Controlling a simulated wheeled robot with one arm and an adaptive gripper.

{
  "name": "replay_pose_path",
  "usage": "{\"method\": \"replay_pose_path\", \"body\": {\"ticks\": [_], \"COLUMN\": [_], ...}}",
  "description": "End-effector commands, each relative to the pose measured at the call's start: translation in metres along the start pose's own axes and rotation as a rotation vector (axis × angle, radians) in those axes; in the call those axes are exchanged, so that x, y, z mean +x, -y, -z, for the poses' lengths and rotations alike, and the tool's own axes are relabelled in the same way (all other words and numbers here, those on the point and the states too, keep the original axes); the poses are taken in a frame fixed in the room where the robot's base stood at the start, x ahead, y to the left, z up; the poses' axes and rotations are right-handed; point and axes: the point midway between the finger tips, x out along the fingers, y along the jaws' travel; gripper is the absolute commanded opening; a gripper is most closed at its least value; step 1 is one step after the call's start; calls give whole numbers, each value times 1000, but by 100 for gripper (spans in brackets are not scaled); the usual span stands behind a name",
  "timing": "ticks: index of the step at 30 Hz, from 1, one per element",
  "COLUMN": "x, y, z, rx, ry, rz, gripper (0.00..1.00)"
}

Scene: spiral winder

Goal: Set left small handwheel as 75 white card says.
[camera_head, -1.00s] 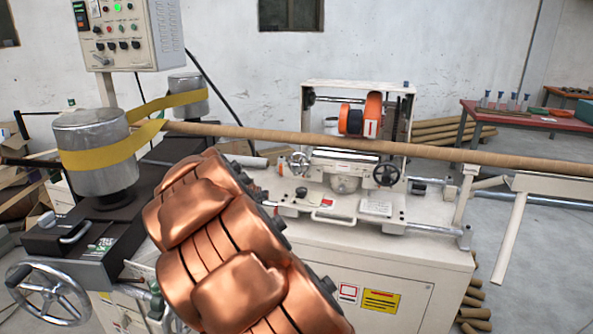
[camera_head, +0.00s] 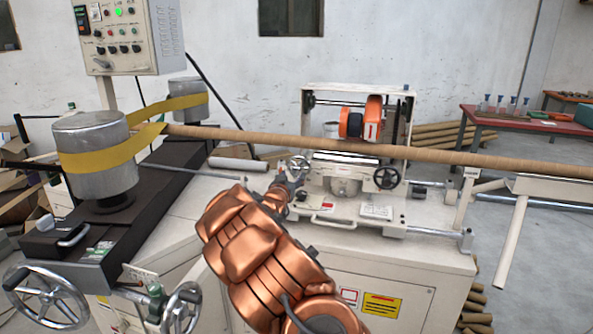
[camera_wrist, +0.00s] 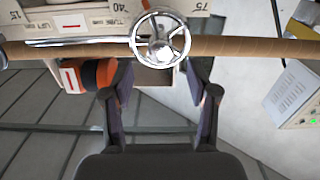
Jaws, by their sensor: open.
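The left small handwheel (camera_head: 299,166) is a chrome wheel on the left front of the white carriage. In the wrist view the chrome wheel (camera_wrist: 160,38) shows near the top centre, with spokes and a hub, ahead of my fingertips. My gripper (camera_wrist: 157,70) has its two dark fingers apart with nothing between them. In the head view my copper arm reaches to the wheel's near side, and the gripper there is small and partly hidden. A white card marked 75 (camera_wrist: 197,9) is cut off at the wrist view's top edge, right of the wheel.
A brown tube (camera_head: 450,155) runs across the machine, and behind the wheel in the wrist view. A dark handwheel (camera_head: 387,177) is on the carriage's right. Large chrome handwheels (camera_head: 48,296) stand at lower left. Marks 15 and 40 (camera_wrist: 124,5) also show.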

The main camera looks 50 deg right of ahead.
Motion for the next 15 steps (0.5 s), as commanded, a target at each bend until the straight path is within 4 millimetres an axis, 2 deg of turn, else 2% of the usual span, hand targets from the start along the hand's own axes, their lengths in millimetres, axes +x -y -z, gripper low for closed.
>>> {"method": "replay_pose_path", "body": {"ticks": [9, 15], "x": [35, 49], "y": [1, 1], "z": [1, 1], "rx": [2, 1], "ry": [1, 1], "rz": [3, 2], "gripper": [59, 59]}}
